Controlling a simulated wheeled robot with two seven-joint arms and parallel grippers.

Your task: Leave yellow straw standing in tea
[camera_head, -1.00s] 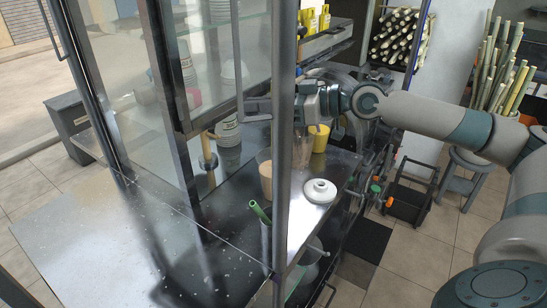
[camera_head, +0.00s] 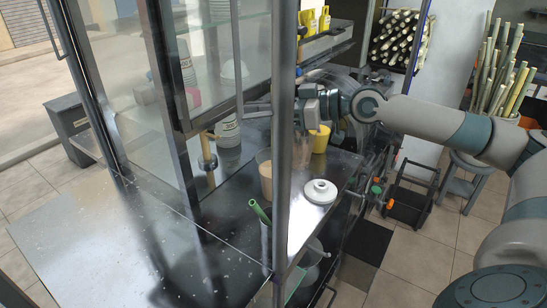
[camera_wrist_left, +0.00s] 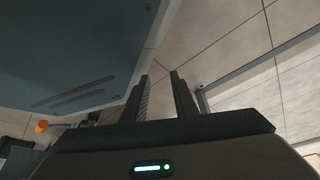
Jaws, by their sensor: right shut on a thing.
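A clear cup of tan, milky tea (camera_head: 265,174) stands upright on the dark metal counter, left of the upright post. My right gripper (camera_head: 292,108) reaches in from the right above the counter, higher than the tea. It is shut, but the post hides its fingertips and what they hold. I cannot make out a yellow straw in either view. My left gripper (camera_wrist_left: 162,97) is open and empty in the left wrist view, over floor tiles.
The upright post (camera_head: 282,150) stands between my view and the counter. A white round lid-like piece (camera_head: 320,191) and a yellow cup (camera_head: 320,139) are right of it. The front-left counter (camera_head: 120,250) is clear.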

